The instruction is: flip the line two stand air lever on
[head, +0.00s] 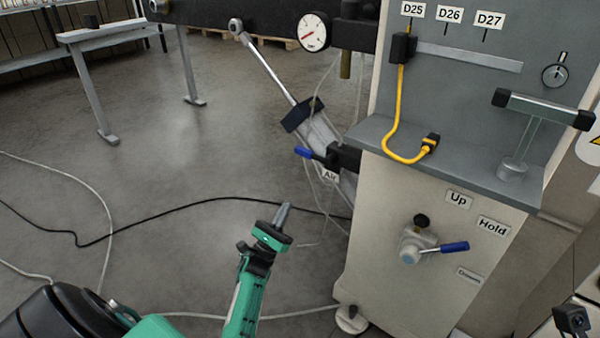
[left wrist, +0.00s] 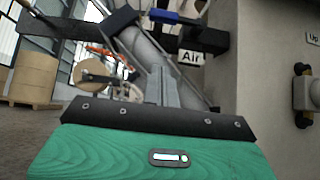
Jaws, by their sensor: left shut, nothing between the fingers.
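The air lever (head: 303,152) has a blue handle pointing left from a black valve block (head: 343,157) on the cabinet's left side. A label (head: 330,176) reading "Air" hangs just below it. In the left wrist view the blue handle (left wrist: 175,17) is at the top, above the "Air" label (left wrist: 191,57). My left gripper (head: 283,208) is shut and empty, pointing up, below and left of the lever and apart from it. Its closed fingers (left wrist: 162,88) show in the left wrist view. My right gripper is not in view. No line number is readable by the lever.
The cabinet (head: 390,240) stands right, with another blue-handled lever (head: 453,247) near the "Up" and "Hold" labels. A yellow cable (head: 398,110) hangs above. A gauge (head: 313,32) and a slanted cylinder (head: 268,65) are behind the air lever. Cables cross the open floor at left.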

